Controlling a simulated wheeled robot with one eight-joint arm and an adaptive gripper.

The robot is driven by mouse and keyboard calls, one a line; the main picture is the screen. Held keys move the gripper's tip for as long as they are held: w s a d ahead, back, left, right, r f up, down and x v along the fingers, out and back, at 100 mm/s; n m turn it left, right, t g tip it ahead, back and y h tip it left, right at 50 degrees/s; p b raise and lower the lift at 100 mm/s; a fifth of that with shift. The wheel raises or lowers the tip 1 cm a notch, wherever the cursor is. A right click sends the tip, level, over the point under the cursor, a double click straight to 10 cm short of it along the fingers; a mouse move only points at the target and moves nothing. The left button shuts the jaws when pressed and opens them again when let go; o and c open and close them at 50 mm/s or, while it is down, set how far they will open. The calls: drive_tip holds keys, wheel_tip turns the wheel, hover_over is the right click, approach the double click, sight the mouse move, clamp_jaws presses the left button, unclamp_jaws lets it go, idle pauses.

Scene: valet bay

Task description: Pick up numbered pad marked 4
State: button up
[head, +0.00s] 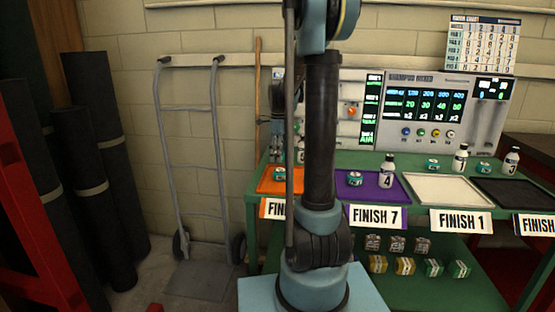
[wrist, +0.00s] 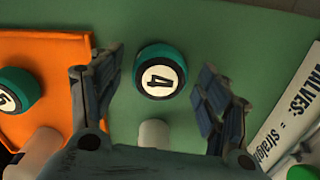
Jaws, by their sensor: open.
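The numbered pad marked 4 (wrist: 160,72) is a round dark green piece with a white top and black number, lying on the green bench top in the wrist view. My gripper (wrist: 158,62) is open, with one finger to the left of the pad and one to the right. Both fingers show a gap to the pad in the picture, and nothing is held. In the head view my arm stands across the middle and I cannot make out this pad there.
An orange tray (wrist: 50,118) with another green pad (wrist: 18,90) lies left. A pale cylinder (wrist: 153,133) stands just below the pad in the wrist view. A lettered white sign (wrist: 285,122) is right. The head view shows purple (head: 358,192), white (head: 440,189) and black (head: 520,193) trays.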

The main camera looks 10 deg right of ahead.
drive_tip(key=c, duration=1)
drive_tip(key=shift+o, duration=0.2)
